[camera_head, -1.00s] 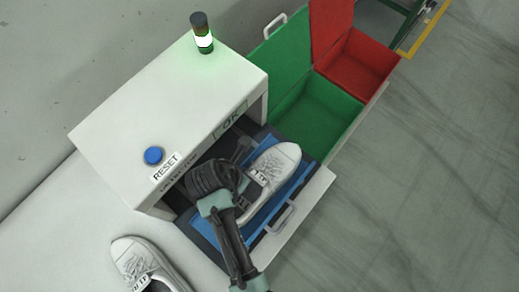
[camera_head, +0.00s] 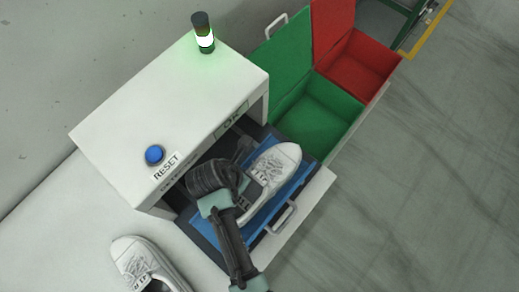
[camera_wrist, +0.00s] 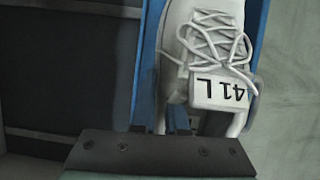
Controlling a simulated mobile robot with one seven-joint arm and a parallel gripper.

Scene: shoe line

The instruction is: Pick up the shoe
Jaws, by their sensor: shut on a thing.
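A white lace-up shoe (camera_head: 276,166) lies in the open drawer of the white machine, over a blue tray (camera_head: 304,172). Its toe points up and right in the head view. My gripper (camera_head: 246,189) is at the shoe's heel end, shut on the shoe. In the wrist view the shoe (camera_wrist: 207,30) shows its laces and a tongue label reading "41 L". The grip on the heel is partly hidden behind the dark gripper body in the wrist view. I cannot tell if the shoe is clear of the tray.
The white machine (camera_head: 165,95) has a blue RESET button (camera_head: 154,154), an OK display (camera_head: 232,121) and a lamp (camera_head: 203,33) lit white-green. A green bin (camera_head: 318,115) and a red bin (camera_head: 360,65) stand beyond the drawer. Another white shoe (camera_head: 143,262) lies at lower left.

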